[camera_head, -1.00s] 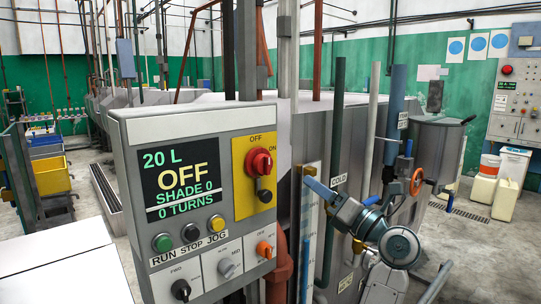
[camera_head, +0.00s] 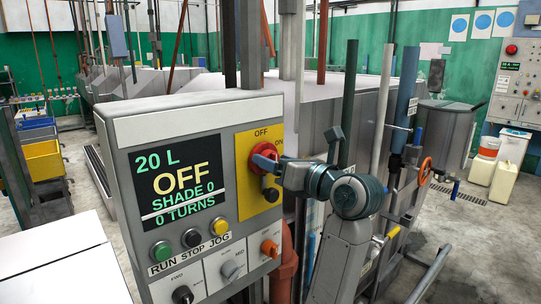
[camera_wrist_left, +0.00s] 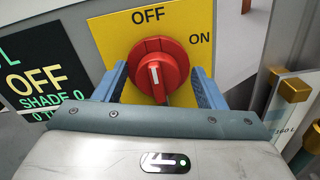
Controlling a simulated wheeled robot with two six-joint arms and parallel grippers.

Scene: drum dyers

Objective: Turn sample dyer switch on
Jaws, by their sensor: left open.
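The sample dyer switch (camera_head: 268,152) is a red rotary knob on a yellow plate (camera_head: 246,178) at the right of the grey control panel. It also shows in the left wrist view as a red knob (camera_wrist_left: 158,70), its handle roughly upright below the OFF label, with ON to the right. The panel screen (camera_head: 182,180) reads OFF. My left gripper (camera_head: 264,166) is at the switch, its blue fingers open. In the left wrist view the fingers (camera_wrist_left: 158,84) stand either side of the knob, with visible gaps. I cannot tell whether any part touches it. My right gripper is not in view.
Below the screen are green, black and yellow buttons (camera_head: 191,238) and several small rotary switches (camera_head: 230,270). Pipes (camera_head: 349,100) and a metal tank (camera_head: 440,135) stand behind my arm at the right. A white surface (camera_head: 60,265) lies at the lower left.

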